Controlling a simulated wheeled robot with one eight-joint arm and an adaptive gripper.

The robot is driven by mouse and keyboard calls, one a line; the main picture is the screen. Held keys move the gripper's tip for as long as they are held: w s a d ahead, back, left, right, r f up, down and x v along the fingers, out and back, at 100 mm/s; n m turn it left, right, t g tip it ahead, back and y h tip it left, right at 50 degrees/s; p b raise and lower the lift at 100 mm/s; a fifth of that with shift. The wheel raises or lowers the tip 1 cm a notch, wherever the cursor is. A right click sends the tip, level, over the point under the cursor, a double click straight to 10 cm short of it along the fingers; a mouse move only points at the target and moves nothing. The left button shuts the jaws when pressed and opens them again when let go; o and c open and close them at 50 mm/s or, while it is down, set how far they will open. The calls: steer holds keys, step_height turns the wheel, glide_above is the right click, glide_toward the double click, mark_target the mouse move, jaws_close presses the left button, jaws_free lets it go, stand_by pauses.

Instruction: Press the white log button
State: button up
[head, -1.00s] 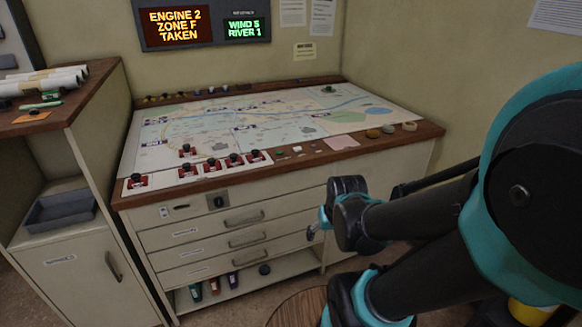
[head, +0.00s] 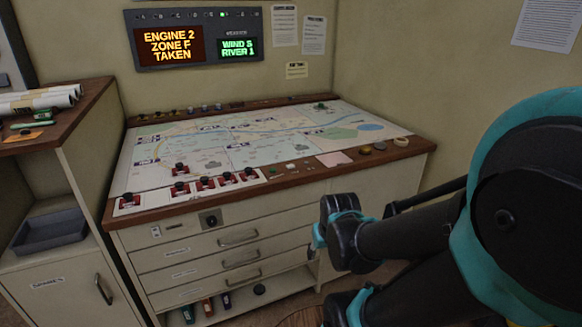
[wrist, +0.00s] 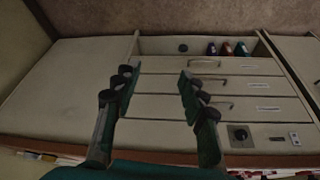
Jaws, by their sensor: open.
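A small white piece (head: 290,166) sits on the wooden front rim of the map console (head: 290,182), among several small items. It may be the white log button, but it is too small to tell, and I see no readable label. My gripper (wrist: 157,78) is open and empty in the wrist view, its two fingers apart, facing the console's drawer front. In the head view my arm is at the right, in front of the console's right part, and the fingers are mostly hidden behind it. The white piece cannot be made out in the wrist view.
Red blocks with black knobs (head: 204,183) stand along the map's front left. A dark rotary switch (head: 210,220) is on the front panel. A lit display (head: 198,39) hangs on the wall. A cabinet (head: 62,180) stands at left. Drawer handles (head: 238,238) stick out.

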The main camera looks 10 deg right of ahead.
jaws_close()
stand_by(1.3)
